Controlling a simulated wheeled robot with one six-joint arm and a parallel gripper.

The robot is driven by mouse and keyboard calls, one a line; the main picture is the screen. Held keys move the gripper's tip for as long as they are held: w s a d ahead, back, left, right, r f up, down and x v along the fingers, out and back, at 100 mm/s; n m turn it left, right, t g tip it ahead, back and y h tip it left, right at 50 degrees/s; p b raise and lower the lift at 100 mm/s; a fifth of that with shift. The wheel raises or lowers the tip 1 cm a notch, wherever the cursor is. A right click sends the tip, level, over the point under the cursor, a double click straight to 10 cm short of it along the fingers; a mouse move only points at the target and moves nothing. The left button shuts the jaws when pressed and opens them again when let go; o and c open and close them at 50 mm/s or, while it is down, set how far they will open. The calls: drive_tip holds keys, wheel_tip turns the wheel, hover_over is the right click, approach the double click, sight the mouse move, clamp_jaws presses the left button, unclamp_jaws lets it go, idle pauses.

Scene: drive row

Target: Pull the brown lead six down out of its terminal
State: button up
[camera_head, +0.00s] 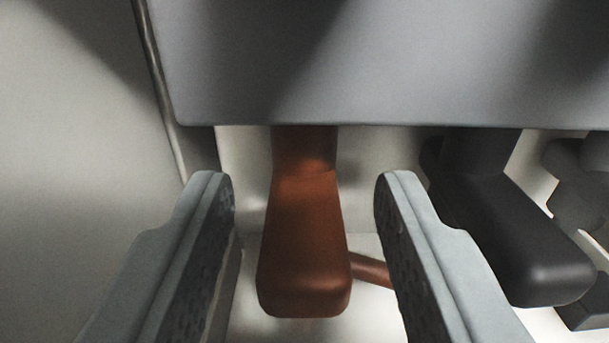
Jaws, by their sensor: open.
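The brown lead (305,245) hangs from the underside of the grey terminal housing (390,65). Its narrower top meets the housing's lower edge, and its thick body points down toward me. My gripper (303,190) is open, with one finger on each side of the brown lead. A gap shows between the lead and each finger, so neither appears to touch it. The lead's upper end is hidden at the housing.
A black lead (530,245) hangs just right of my right finger, with another dark lead (580,190) beyond it. A thin brown wire (371,268) shows behind the brown lead. A pale wall (70,160) stands on the left.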

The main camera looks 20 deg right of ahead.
clamp_jaws()
drive_tip(key=shift+f, duration=1.3)
unclamp_jaws()
drive_tip(key=shift+s, duration=0.1)
drive_tip(key=v, duration=1.7)
drive_tip(key=shift+r, duration=0.1)
